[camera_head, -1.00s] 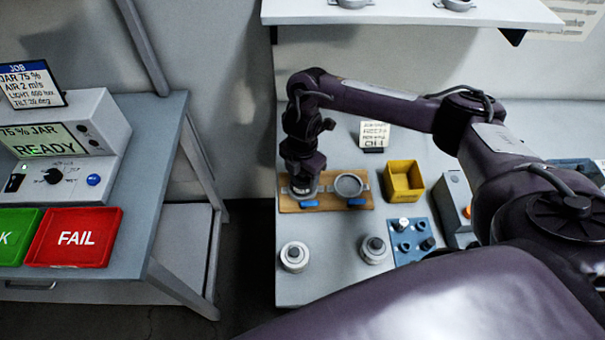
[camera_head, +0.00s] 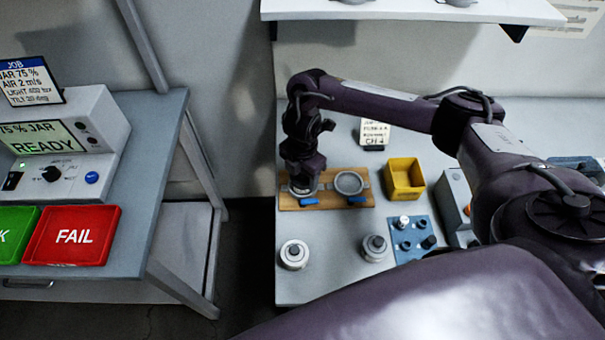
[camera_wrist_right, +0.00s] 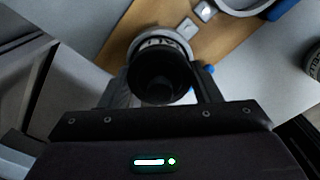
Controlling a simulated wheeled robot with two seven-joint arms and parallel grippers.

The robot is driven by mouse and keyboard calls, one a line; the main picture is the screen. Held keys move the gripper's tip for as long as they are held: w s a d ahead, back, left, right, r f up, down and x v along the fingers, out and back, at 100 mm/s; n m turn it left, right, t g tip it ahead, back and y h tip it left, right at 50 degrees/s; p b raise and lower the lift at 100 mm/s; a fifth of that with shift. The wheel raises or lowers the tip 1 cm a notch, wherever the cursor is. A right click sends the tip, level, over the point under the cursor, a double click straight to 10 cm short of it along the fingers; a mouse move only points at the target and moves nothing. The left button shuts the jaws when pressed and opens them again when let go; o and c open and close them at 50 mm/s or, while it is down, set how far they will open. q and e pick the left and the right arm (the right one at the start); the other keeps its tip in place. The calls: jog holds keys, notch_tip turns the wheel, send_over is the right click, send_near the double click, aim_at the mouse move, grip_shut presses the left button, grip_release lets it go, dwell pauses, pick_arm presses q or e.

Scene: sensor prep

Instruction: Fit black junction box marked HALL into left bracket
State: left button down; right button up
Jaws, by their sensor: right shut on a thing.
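My right gripper (camera_head: 303,188) points down over the left end of a wooden board (camera_head: 328,203) and hides most of the left bracket. In the right wrist view, the gripper (camera_wrist_right: 160,88) is shut on the black junction box (camera_wrist_right: 158,78), a dark round body with a white lettered band on its far side, only partly readable. A grey ring shows around or just below the box; I cannot tell whether the box is seated. A blue lever (camera_head: 309,203) sticks out in front of the left bracket. The right bracket (camera_head: 350,184) is an empty grey ring. My left gripper is out of view.
A yellow bin (camera_head: 404,178) and a small sign (camera_head: 374,134) stand right of and behind the board. Two round grey-white parts (camera_head: 294,255) (camera_head: 374,248) and a blue block with knobs (camera_head: 412,240) are in front. A red FAIL tray (camera_head: 73,235) lies on the left bench, across a gap.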

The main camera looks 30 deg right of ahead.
jog(key=o, duration=0.9)
jog(key=shift+f, duration=0.1)
jog(key=shift+r+p, duration=3.4)
jog(key=shift+r, duration=0.2)
jog(key=shift+f, duration=0.1)
